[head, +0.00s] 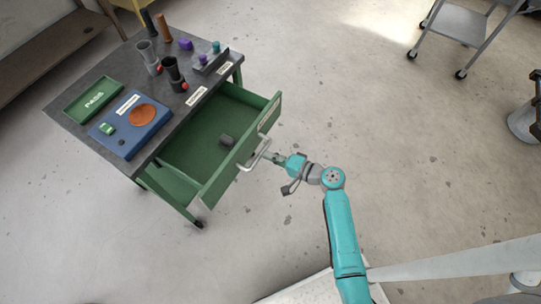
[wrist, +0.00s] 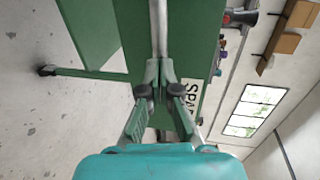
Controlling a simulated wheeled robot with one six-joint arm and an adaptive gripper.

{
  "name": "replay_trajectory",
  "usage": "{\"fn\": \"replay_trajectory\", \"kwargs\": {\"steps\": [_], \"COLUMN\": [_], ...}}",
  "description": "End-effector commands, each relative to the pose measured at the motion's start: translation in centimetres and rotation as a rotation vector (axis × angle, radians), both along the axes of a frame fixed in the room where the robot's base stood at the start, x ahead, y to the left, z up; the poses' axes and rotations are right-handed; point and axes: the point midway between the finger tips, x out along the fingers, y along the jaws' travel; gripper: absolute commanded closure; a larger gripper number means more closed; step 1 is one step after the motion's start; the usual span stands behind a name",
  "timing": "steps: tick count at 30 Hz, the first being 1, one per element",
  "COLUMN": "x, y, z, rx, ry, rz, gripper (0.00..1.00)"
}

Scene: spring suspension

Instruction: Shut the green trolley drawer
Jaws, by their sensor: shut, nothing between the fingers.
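The green trolley drawer (head: 205,150) is pulled well out from under the grey trolley top, with a small dark block (head: 226,141) lying inside it. A pale bar handle (head: 254,155) runs along its front panel. My gripper (head: 270,156) is at the handle, in front of the drawer. In the wrist view my gripper (wrist: 165,75) has its fingertips close together at the handle bar (wrist: 158,30), against the green front (wrist: 190,40). The fingers are shut with nothing between them. I cannot tell whether they touch the bar.
The trolley top (head: 130,75) carries a blue board (head: 131,127), a green tray (head: 93,98), dark cups and small purple and teal pieces. A grey cart (head: 462,22) stands at the upper right.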

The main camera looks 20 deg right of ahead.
Motion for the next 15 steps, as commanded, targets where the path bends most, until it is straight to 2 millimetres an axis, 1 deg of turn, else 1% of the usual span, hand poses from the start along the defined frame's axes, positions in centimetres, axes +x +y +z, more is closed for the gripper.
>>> {"fn": "replay_trajectory", "kwargs": {"steps": [4, 8, 11, 15], "x": [0.7, 2.0, 3.7, 6.6], "y": [0.5, 1.6, 2.8, 4.9], "z": [0.0, 0.0, 0.1, 0.1], "rx": [-0.001, -0.002, -0.001, -0.001], "ry": [-0.001, -0.001, -0.002, -0.003], "rz": [0.003, 0.006, 0.006, 0.006], "gripper": [1.0, 1.0, 1.0, 1.0]}}
